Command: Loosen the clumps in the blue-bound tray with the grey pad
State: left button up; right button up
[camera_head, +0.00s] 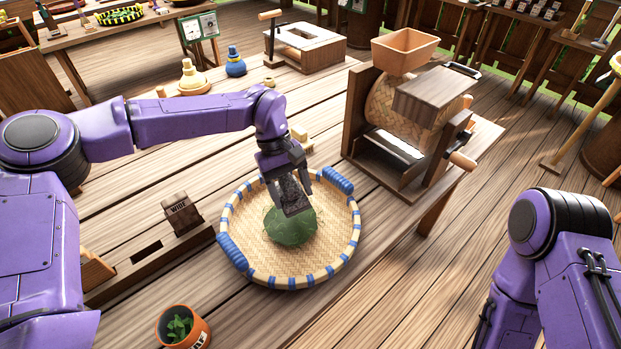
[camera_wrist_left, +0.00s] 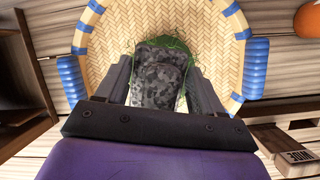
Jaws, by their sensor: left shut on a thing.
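The round woven tray (camera_head: 340,245) with blue bindings lies on the wooden table, and its woven floor also shows in the left wrist view (camera_wrist_left: 120,35). A green clump of leaves (camera_head: 287,232) sits in its middle. My left gripper (camera_head: 288,190) is over the tray, shut on the grey speckled pad (camera_head: 291,196). The pad (camera_wrist_left: 160,75) fills the space between the fingers in the left wrist view and is over the clump, hiding part of it. I cannot tell whether it touches the leaves. My right gripper is not in view; only my right arm shows at the lower right.
A wooden machine with a woven drum (camera_head: 385,115) stands right of the tray. A wooden block marked "WIDE" (camera_head: 180,212) stands to the left. An orange pot of leaves (camera_head: 183,328) is at the front. Bare table lies between pot and tray.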

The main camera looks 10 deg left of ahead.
pick_arm(q)
jog(key=w+d+f+n+t+h, duration=0.1)
jog(key=w+d+n+t, duration=0.1)
jog(key=d, duration=0.3)
jog(key=shift+w+d+f+n+p, duration=0.15)
jog(key=shift+w+d+n+p, duration=0.3)
jog(key=shift+n, duration=0.35)
jog(key=shift+a, duration=0.1)
